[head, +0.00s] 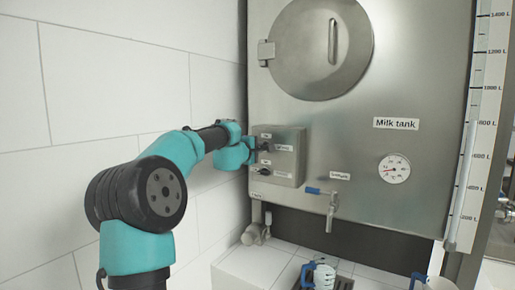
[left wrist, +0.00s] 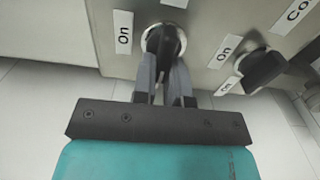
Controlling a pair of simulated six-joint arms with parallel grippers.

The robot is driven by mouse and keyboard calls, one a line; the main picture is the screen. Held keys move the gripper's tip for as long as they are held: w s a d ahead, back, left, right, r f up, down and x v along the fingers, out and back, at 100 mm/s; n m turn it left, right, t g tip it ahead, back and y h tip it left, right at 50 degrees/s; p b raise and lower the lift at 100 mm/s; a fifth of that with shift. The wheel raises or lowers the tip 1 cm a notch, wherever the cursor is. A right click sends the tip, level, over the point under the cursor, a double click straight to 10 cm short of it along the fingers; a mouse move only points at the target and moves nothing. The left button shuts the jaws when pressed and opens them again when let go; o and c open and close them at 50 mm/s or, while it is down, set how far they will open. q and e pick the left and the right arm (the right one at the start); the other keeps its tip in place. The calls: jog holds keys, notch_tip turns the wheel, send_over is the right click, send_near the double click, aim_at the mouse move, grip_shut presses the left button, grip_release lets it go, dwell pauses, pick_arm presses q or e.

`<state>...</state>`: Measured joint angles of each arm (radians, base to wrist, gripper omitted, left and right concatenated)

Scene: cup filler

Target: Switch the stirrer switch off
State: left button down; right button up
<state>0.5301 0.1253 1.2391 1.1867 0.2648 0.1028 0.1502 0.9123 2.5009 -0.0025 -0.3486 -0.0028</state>
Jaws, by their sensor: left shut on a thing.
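A grey control box (head: 291,134) on the front of the milk tank carries two black rotary switches, one above the other. My left gripper (head: 262,147) is at the upper switch. In the left wrist view, my left gripper (left wrist: 166,72) has its fingers shut on the upper switch's black knob (left wrist: 163,39), which sits in a metal ring and is partly hidden by the fingers. An "On" label (left wrist: 123,32) is beside it. Its name label is too small to read surely. My right gripper is not in view.
The lower switch (head: 264,172) is close below; in the left wrist view its knob (left wrist: 263,68) is beside a label starting "Co". A tap (head: 331,212) with a blue handle and a dial (head: 394,169) are to the right. A blue-handled cup (head: 323,276) stands below.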

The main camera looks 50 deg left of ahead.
pick_arm(q)
jog(key=c, duration=1.2)
grip_release()
jog(key=shift+o, duration=0.2)
jog(key=v, duration=1.7)
jog(key=shift+s, duration=0.15)
jog(key=shift+d, duration=0.1)
